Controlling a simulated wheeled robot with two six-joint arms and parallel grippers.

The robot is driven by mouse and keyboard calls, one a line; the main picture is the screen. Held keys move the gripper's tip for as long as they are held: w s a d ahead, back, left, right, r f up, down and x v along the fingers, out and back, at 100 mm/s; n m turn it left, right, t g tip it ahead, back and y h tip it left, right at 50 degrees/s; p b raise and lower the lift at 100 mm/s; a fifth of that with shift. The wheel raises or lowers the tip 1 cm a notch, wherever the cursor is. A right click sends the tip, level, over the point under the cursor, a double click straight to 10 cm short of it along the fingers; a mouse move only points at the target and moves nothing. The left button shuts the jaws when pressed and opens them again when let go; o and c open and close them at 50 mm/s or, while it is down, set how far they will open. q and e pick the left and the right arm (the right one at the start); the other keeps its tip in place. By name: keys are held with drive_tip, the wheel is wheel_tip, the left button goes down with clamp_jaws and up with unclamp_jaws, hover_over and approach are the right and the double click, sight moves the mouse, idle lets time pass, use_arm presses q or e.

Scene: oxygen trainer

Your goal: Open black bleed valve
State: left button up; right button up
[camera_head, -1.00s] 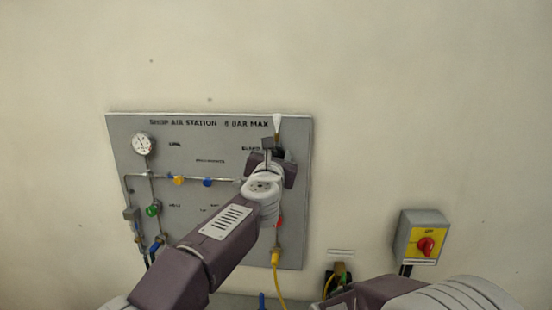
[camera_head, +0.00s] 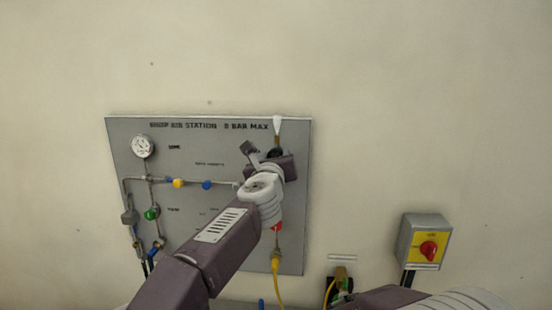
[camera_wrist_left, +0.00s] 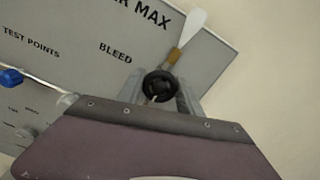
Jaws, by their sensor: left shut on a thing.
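The black bleed valve knob (camera_wrist_left: 160,86) is round and sits on the grey panel (camera_wrist_left: 85,40) under the word BLEED in the left wrist view. It stands on a pipe with a brass fitting and a white cone-shaped tip (camera_wrist_left: 190,36) above it. My left gripper (camera_wrist_left: 160,92) is shut on the knob, a finger on each side. In the head view the left gripper (camera_head: 272,160) covers most of the knob, and only a dark bit shows above it. My right arm shows at the lower right, with its gripper (camera_head: 343,290) partly seen at the bottom.
The panel also carries a gauge (camera_head: 143,146), yellow (camera_head: 178,183) and blue (camera_head: 206,185) knobs, a green knob (camera_head: 152,213) and a yellow hose fitting (camera_head: 276,265). A switch box with a red knob (camera_head: 428,249) is on the wall at right.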

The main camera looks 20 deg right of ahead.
use_arm(q)
drive_tip(key=shift+r, duration=0.25)
drive_tip(key=o, duration=1.1)
drive_tip(key=shift+o, duration=1.3)
drive_tip(key=shift+f, duration=0.2)
drive_tip(key=shift+s+f+b, duration=0.1)
drive_tip(key=shift+s+b, duration=0.1)
drive_tip(key=shift+b, duration=0.15)
drive_tip(key=b+v, duration=0.4)
drive_tip(key=v, duration=0.4)
drive_tip(key=shift+s+a, duration=0.2)
